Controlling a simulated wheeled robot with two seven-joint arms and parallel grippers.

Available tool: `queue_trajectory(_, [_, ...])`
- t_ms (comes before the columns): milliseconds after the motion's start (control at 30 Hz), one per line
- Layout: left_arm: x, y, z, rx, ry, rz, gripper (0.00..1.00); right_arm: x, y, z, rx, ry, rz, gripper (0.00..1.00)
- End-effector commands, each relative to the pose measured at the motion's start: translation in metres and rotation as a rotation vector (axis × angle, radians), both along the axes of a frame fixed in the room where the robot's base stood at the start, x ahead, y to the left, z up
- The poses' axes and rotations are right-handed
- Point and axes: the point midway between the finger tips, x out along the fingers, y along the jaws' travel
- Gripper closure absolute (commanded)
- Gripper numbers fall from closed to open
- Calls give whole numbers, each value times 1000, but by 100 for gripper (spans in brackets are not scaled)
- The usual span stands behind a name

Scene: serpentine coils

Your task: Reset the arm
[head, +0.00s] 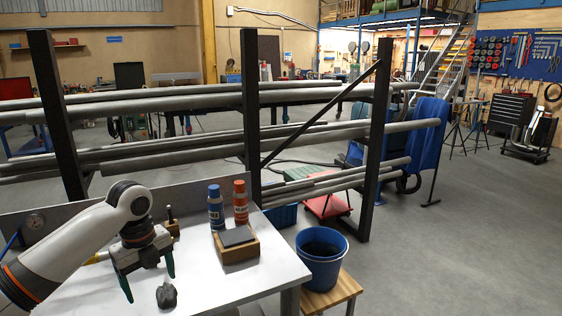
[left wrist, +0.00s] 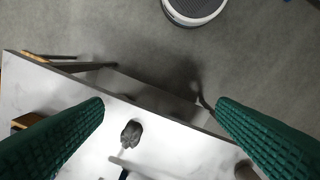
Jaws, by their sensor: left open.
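My left arm comes in from the left over the white table (head: 225,290). My left gripper (head: 151,288) has two green fingers, spread apart and pointing down, with nothing between them. In the left wrist view the two green fingers (left wrist: 160,115) stand wide apart at either side. A small dark grey lump (head: 166,295) lies on the table close to the right finger. The lump also shows in the left wrist view (left wrist: 131,134), between the fingers in the picture but apart from both. My right gripper is not in view.
A blue bucket (head: 321,262) stands on a wooden stool (head: 335,298) right of the table. A pipe rack (head: 255,120) stands behind.

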Motion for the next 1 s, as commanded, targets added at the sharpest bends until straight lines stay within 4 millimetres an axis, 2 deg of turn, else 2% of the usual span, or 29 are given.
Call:
queue_trajectory(33, [2, -2, -10, -9, 0, 23, 19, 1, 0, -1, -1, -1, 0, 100])
queue_trajectory(267, [15, -9, -46, -46, -29, 145, 19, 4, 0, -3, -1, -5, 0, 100])
queue_trajectory(367, [21, -11, -68, -66, -42, 218, 19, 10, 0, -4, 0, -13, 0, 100])
queue_trajectory(567, [33, -18, -135, -119, -74, 429, 19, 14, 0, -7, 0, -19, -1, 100])
queue_trajectory(667, [34, -21, -180, -147, -88, 565, 19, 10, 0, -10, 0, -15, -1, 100])
queue_trajectory(767, [28, -22, -241, -177, -101, 741, 19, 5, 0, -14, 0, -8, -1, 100])
queue_trajectory(800, [22, -21, -271, -187, -105, 823, 19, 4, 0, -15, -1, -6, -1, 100])
queue_trajectory(867, [9, -21, -316, -199, -111, 948, 19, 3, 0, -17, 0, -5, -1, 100])
queue_trajectory(900, [-2, -20, -344, -205, -114, 1028, 19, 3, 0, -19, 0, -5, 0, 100])
queue_trajectory(1000, [-38, -17, -412, -211, -123, 1211, 19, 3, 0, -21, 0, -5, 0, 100])
